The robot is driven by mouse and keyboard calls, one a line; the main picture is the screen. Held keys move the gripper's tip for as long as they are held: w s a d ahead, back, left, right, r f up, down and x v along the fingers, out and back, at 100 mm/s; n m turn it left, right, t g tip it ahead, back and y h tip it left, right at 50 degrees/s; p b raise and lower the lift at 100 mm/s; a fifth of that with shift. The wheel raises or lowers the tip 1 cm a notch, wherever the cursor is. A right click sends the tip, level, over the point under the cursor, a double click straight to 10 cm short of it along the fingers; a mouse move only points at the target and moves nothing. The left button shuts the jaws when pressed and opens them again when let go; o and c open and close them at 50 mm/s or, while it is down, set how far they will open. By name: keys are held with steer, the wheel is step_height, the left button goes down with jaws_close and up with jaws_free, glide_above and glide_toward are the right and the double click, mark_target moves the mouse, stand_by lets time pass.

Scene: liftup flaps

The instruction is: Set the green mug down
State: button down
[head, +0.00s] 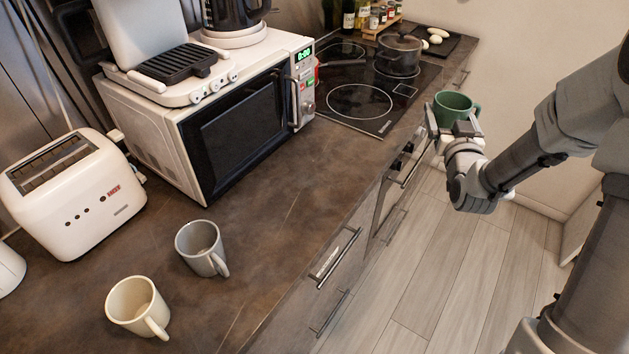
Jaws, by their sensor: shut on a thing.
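The green mug (453,107) is in the right part of the head view, upright, near the front edge of the counter by the stove. My gripper (452,128) is shut on it from the front side, with the fingers partly hidden. The mug's handle points to the right. The mug appears held over or just beyond the counter edge; I cannot tell its exact height.
The brown counter (270,215) has free room in front of the microwave (235,125). A grey mug (202,248), a cream mug (138,306) and a toaster (75,193) stand at left. A pot (398,56) sits on the black stove (360,102).

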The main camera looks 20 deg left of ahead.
steer(key=s+a+f+n+g+y+b, duration=0.2)
steer(key=a+f+n+y+b, duration=0.1)
steer(key=a, duration=0.4)
steer(key=s+a+f+n+g+y+b, duration=0.2)
steer(key=a+y, duration=0.3)
steer(key=a, duration=0.3)
steer(key=s+a+f+n+g+y+b, duration=0.3)
steer(key=a+n+g+y+b, duration=0.1)
steer(key=a, duration=0.3)
steer(key=shift+a+f+n+y, duration=0.3)
steer(key=shift+n, duration=0.2)
steer(key=shift+f+b, duration=0.7)
steer(key=shift+f, duration=1.15)
steer(key=shift+f, duration=0.2)
steer(key=shift+c, duration=0.3)
jaws_free()
steer(key=shift+o, duration=0.3)
